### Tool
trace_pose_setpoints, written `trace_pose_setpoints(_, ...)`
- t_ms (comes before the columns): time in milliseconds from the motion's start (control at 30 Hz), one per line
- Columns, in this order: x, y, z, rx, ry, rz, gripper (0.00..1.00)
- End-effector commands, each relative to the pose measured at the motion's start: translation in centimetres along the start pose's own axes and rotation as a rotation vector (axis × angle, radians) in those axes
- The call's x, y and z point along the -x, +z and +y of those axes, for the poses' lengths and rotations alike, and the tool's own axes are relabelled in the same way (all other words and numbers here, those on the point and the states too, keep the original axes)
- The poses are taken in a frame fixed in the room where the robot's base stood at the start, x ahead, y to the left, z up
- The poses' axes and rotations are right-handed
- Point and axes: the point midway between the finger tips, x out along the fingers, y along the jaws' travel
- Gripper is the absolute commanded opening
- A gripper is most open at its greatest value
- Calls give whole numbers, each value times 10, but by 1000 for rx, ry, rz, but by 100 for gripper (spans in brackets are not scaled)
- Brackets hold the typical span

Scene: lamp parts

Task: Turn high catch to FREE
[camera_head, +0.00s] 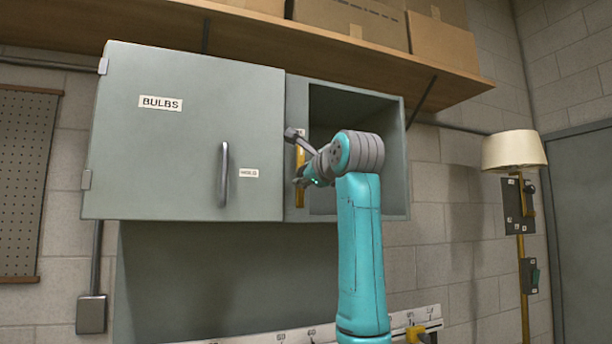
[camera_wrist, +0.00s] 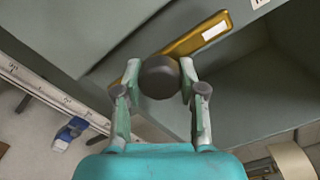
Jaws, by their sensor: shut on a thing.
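The high catch is a dark round knob (camera_wrist: 160,77) on a brass-coloured bar (camera_wrist: 195,40) with a small white label. In the head view the bar (camera_head: 299,195) stands upright on the strip between the closed BULBS door (camera_head: 150,160) and the open compartment. My gripper (camera_wrist: 160,80) is shut on the knob, one finger on each side of it. In the head view my gripper (camera_head: 298,160) is in front of the bar and hides part of it and the knob. A small label (camera_head: 248,173), apparently HOLD, is on the door; no FREE label is readable.
The door has a vertical handle (camera_head: 224,174) left of my gripper. The open compartment (camera_head: 345,112) looks empty where visible. A wooden shelf (camera_head: 330,45) with cardboard boxes (camera_head: 440,42) is above. A lamp (camera_head: 513,152) with a cream shade stands at the right.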

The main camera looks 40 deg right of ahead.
Motion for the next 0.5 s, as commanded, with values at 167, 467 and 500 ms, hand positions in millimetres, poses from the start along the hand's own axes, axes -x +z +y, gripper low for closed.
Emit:
trace_pose_setpoints(167,-1,-1,1,-1,4,3,62)
trace_pose_setpoints(467,0,0,1,0,2,1,66)
trace_pose_setpoints(500,1,0,0,0,1,1,66)
